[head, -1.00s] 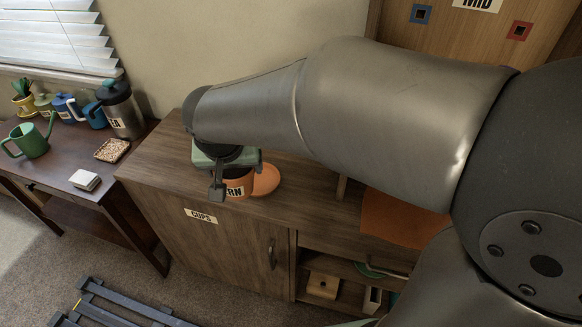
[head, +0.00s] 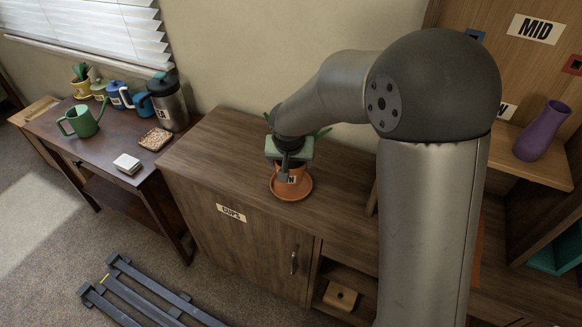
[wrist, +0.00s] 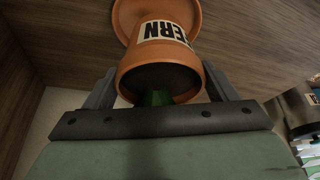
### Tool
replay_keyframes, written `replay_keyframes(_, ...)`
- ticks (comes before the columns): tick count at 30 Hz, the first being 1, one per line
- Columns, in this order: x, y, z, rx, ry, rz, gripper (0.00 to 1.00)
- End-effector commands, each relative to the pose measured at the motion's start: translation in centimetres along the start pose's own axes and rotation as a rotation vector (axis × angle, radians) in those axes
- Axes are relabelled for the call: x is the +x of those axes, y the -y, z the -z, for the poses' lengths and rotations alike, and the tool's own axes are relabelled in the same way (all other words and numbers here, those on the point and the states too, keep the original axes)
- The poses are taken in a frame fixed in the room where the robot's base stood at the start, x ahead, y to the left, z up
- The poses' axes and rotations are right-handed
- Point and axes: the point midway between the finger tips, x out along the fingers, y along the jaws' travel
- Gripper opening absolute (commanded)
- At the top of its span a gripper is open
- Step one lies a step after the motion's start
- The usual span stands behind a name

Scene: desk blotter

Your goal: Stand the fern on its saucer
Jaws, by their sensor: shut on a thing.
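The fern is in an orange terracotta pot (head: 283,176) with a white label, on the wooden cabinet top in the head view. Its green leaves (head: 322,133) show behind my wrist. My gripper (head: 289,164) is shut on the pot. In the wrist view the FERN pot (wrist: 160,55) sits between my two fingers (wrist: 160,88), its rim toward the camera. The orange saucer (head: 293,194) lies flat on the cabinet, and the pot appears upright over it. The saucer (wrist: 125,14) also shows beyond the pot's base in the wrist view. I cannot tell whether pot and saucer touch.
The cabinet top (head: 220,150) is clear left of the saucer. A dark side table at left holds a green watering can (head: 82,121), a tall grey flask (head: 168,100) and several other items. A purple vase (head: 541,131) stands on a shelf at right.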

Motion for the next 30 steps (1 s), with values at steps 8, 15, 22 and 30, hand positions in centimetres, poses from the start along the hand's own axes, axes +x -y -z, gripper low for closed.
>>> replay_keyframes(8,3.2,-0.1,-1.0,0.0,0.0,0.0,0.4)
replay_keyframes(15,3.2,-0.1,-0.9,0.0,-0.002,0.001,0.4)
replay_keyframes(22,3.5,-0.1,-1.1,0.0,0.0,0.0,0.96)
replay_keyframes(30,3.3,-0.1,-1.1,0.0,0.001,-0.001,1.0)
